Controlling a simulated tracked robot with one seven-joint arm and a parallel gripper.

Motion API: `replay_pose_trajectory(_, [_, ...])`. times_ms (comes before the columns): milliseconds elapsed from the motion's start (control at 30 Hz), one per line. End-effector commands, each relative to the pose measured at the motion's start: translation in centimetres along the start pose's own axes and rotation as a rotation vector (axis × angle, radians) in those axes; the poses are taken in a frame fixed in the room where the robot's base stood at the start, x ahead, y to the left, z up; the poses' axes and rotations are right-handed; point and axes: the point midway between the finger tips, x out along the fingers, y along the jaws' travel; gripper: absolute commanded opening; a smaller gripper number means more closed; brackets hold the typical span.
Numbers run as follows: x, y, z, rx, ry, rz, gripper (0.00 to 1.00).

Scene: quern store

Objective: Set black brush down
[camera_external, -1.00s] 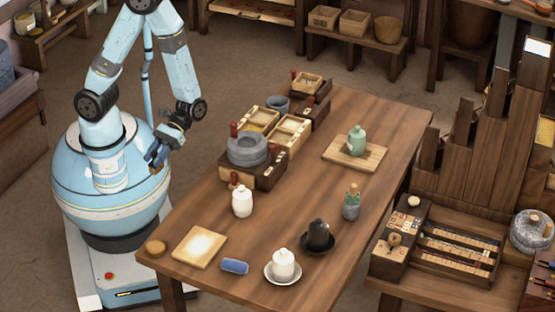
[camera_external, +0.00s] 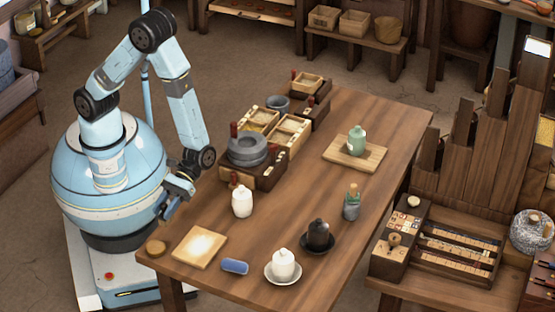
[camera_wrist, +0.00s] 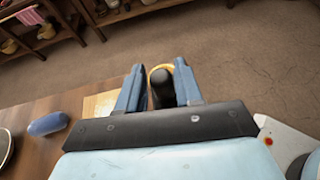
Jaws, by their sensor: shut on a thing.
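My gripper (camera_external: 170,208) hangs beside the left edge of the table, above the near left corner. In the wrist view my gripper (camera_wrist: 159,76) has its two blue fingers closed around the dark, rounded black brush (camera_wrist: 163,90). The brush is seen nearly end-on, and its lower part is hidden. In the external view it cannot be told apart from the fingers.
A pale square board (camera_external: 200,247) lies right of the disc, then a blue roll (camera_external: 235,267). A white lidded jar (camera_external: 242,201) stands behind them. A white pot (camera_external: 283,265) and a black pot (camera_external: 318,235) stand on saucers. A stone quern (camera_external: 248,150) stands farther back. The table's centre is clear.

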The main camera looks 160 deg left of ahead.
Motion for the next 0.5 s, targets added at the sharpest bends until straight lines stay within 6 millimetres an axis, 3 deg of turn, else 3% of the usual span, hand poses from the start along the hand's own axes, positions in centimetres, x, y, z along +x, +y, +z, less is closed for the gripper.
replay_pose_trajectory(100, [0.6, 0.0, -1.6, -0.003, 0.0, -0.001, 0.05])
replay_pose_trajectory(500, [1.9, -0.1, -4.7, -0.002, 0.0, -0.001, 0.05])
